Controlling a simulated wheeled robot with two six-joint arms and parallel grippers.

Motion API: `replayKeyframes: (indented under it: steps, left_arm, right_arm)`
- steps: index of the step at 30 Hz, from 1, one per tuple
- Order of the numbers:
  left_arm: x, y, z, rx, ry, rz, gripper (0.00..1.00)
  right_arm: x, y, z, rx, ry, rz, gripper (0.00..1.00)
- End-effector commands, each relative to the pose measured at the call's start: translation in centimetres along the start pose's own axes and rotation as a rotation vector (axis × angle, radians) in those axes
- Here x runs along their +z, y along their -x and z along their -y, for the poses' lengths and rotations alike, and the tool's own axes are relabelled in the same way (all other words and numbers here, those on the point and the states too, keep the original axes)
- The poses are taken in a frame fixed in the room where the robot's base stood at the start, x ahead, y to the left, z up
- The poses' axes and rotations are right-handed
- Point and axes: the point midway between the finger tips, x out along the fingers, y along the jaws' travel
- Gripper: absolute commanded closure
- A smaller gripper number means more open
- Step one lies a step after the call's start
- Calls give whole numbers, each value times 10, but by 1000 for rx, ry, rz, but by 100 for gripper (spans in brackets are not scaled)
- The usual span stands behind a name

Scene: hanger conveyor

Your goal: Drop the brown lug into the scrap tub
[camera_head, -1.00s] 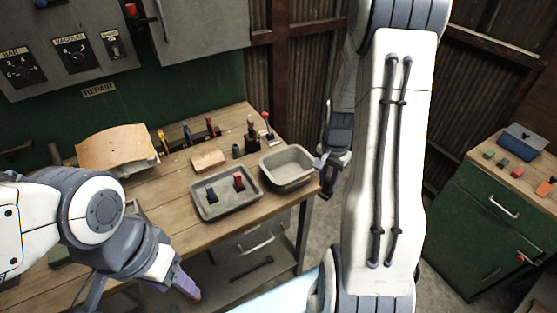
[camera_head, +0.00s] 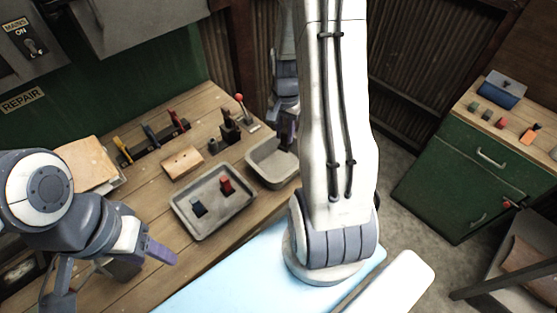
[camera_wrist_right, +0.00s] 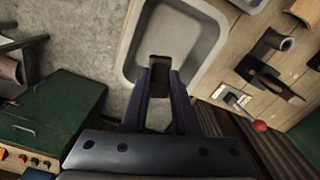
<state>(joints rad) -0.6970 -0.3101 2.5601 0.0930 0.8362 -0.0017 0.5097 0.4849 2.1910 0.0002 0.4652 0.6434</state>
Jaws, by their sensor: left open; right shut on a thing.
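The brown lug (camera_wrist_right: 160,68) is a small dark brown block between the fingertips of my right gripper (camera_wrist_right: 159,88), which is shut on it. In the right wrist view the lug shows against the inside of the grey scrap tub (camera_wrist_right: 205,65), near one wall; its height over the tub floor is hard to tell. In the head view the tub (camera_head: 262,172) stands at the bench's right end. My right gripper (camera_head: 289,138) is at its far right side, partly behind my arm, and the lug is hidden there. My left gripper (camera_head: 158,252) is open and empty at the left, over the bench.
A grey tray (camera_head: 188,222) left of the tub holds a dark blue piece (camera_head: 199,208) and a red piece (camera_head: 226,186). A wooden block (camera_head: 182,162), a tool rack (camera_head: 152,142) and a red-knobbed lever (camera_head: 241,105) stand behind. A green cabinet (camera_head: 465,175) is at the right.

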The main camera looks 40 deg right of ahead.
Motion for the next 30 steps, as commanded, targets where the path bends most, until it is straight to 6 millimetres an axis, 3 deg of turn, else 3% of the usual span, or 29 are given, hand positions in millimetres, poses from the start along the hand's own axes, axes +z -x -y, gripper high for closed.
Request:
replayKeyframes:
  steps: [1, 9, 20, 21, 23, 30]
  left_arm:
    - [1, -10, 1, 0, 1, 0, 44]
    - [2, -36, 3, 0, 4, 0, 44]
    - [2, -38, 3, 0, 5, 0, 44]
    - [2, -38, 3, 0, 5, 0, 44]
    - [2, -38, 3, 0, 4, 0, 44]
    - [2, -38, 3, 0, 4, 0, 44]
  right_arm:
    - [0, -12, 0, 1, 0, 1, 100]
    - [-1, -42, -2, 1, -3, 1, 100]
    - [-1, -44, -3, 0, -5, 1, 100]
    - [-2, -44, -3, 0, -5, 0, 58]
    - [-2, -44, -3, 0, -5, 0, 38]
    - [-1, -44, -3, 0, -4, 1, 38]
